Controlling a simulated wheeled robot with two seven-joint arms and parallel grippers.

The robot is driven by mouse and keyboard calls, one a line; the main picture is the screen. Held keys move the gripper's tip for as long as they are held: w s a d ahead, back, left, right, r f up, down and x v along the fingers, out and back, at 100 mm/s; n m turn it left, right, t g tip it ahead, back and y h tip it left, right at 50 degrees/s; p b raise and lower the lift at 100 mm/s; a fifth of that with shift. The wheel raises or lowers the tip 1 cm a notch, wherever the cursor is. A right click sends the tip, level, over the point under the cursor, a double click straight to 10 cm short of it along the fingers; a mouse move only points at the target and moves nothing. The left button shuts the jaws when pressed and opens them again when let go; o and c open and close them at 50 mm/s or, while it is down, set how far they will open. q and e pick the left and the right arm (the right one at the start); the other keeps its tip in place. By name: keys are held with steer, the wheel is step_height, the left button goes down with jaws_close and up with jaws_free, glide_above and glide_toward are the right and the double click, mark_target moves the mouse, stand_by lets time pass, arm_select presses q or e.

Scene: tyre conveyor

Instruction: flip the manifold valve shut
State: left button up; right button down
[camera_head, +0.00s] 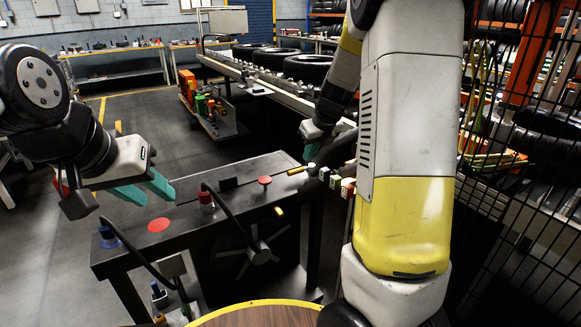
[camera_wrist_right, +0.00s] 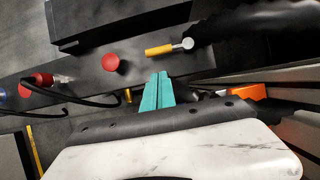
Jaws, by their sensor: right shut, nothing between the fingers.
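The manifold valve shows as a small lever with a yellow grip (camera_wrist_right: 160,50) and a silver round end (camera_wrist_right: 187,44), lying sideways across the dark bench top in the right wrist view. In the head view it shows small (camera_head: 297,171) at the bench's far right end. My right gripper (camera_wrist_right: 158,75) is shut and empty, its teal fingertips just below the yellow grip in the picture; I cannot tell whether they touch it. In the head view this gripper (camera_head: 311,150) is partly hidden by my arm. My left gripper (camera_head: 160,198) is open and empty over the bench's left side.
The dark bench (camera_head: 180,249) carries a red button (camera_head: 264,180), a red disc (camera_head: 159,225), and red (camera_head: 206,198) and blue (camera_head: 108,237) connectors with black hoses. A handwheel (camera_head: 262,253) is on its front. A conveyor (camera_head: 275,85) with tyres stands behind; a mesh fence (camera_head: 530,220) is right.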

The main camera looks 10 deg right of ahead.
steer(key=shift+f, duration=0.1)
glide_above(296, 181)
steer(key=s, duration=0.3)
steer(key=f, duration=0.6)
steer(key=d+f, duration=0.1)
steer(key=f, duration=0.1)
steer(key=shift+w+f, duration=0.15)
steer(key=shift+f, duration=0.25)
